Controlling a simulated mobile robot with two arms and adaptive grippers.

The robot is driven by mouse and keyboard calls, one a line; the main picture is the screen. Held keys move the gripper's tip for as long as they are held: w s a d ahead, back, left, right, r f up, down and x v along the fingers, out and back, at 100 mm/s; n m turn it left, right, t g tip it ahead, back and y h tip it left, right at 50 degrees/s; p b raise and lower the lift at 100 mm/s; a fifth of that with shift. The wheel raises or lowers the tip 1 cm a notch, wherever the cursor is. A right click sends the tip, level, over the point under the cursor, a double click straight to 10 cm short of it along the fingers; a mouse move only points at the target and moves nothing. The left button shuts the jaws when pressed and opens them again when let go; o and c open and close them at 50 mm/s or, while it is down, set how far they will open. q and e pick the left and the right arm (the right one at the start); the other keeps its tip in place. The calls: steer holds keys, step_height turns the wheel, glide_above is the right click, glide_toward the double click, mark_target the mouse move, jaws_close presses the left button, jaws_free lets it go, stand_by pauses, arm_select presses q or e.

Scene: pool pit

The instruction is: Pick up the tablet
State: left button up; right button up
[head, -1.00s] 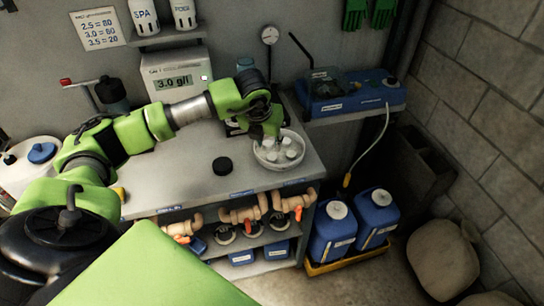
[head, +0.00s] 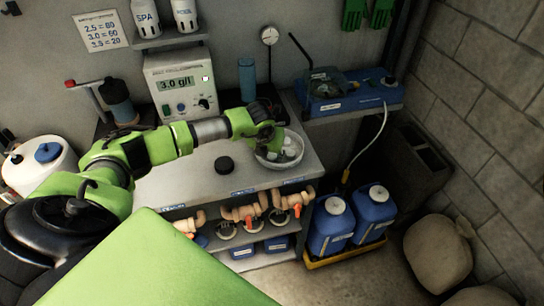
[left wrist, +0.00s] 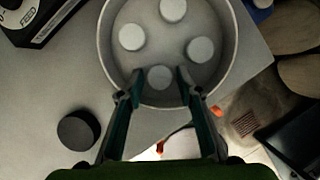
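Several round white tablets lie in a pale bowl (head: 262,160) near the right end of the grey bench. The bowl also shows in the left wrist view (left wrist: 104,45). My left gripper (left wrist: 160,79) reaches over the bowl's near rim, its two fingers apart. One tablet (left wrist: 160,77) shows between the fingertips, with a small gap on each side. Other tablets lie farther in, at the left (left wrist: 132,37), top (left wrist: 173,9) and right (left wrist: 200,48). In the head view my left gripper (head: 270,141) hides part of the bowl. My right gripper is not in view.
A black cap (head: 224,165) lies on the bench left of the bowl. A 3.0 g/l meter (head: 180,82) and a blue bottle (head: 247,78) stand behind my arm. A blue device (head: 350,95) sits at the back right. Blue canisters (head: 330,228) stand on the floor.

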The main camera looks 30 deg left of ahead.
arm_select(q)
steer(key=c, duration=0.7)
steer(key=shift+r, duration=0.15)
